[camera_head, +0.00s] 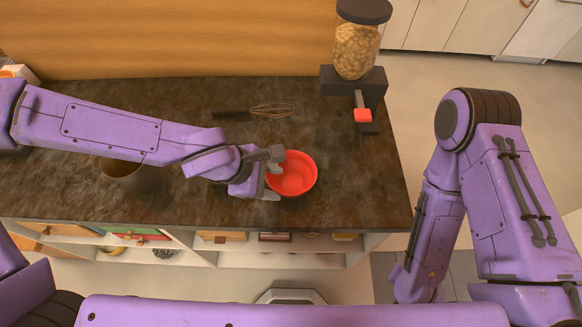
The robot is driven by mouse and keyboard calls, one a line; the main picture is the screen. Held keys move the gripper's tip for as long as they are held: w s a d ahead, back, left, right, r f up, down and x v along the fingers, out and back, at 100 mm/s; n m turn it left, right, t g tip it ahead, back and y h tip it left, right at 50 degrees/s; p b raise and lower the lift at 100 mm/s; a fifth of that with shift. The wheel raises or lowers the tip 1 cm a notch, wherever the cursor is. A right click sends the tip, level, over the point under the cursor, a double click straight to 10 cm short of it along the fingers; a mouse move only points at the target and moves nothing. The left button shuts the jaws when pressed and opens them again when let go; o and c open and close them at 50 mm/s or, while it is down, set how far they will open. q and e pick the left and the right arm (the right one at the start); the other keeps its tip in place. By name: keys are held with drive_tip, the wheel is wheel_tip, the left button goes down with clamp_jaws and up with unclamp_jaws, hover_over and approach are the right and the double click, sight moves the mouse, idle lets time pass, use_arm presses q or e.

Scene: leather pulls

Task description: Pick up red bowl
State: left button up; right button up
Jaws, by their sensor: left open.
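A red bowl (296,176) sits upright on the dark stone counter (355,190), near its front edge. My left arm reaches in from the left, and its left gripper (272,174) is at the bowl's left rim. The gripper is open, with one finger at the far side and one at the near side of the bowl's left edge. I cannot tell whether the fingers touch the bowl. My right arm is folded at the right, away from the counter, and its gripper is not visible.
A whisk (262,109) lies behind the bowl. A dispenser with a jar of nuts (356,52) stands at the back right. A brown pot (125,177) is partly under my left arm. Open shelves (205,256) are below the counter. The counter right of the bowl is clear.

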sight(289, 194)
use_arm(q)
drive_tip(key=shift+s+d+f+b, duration=0.15)
drive_tip(key=shift+d+f, duration=0.2)
drive_tip(key=shift+f, duration=0.25)
drive_tip(key=shift+d+f+b, duration=0.15)
drive_tip(key=shift+d+f, duration=0.15)
drive_tip(key=shift+f, duration=0.25)
drive_tip(key=b+x, duration=0.1)
drive_tip(key=x, duration=0.4)
drive_tip(key=shift+d+f, duration=0.15)
drive_tip(key=shift+s, duration=0.1)
clamp_jaws()
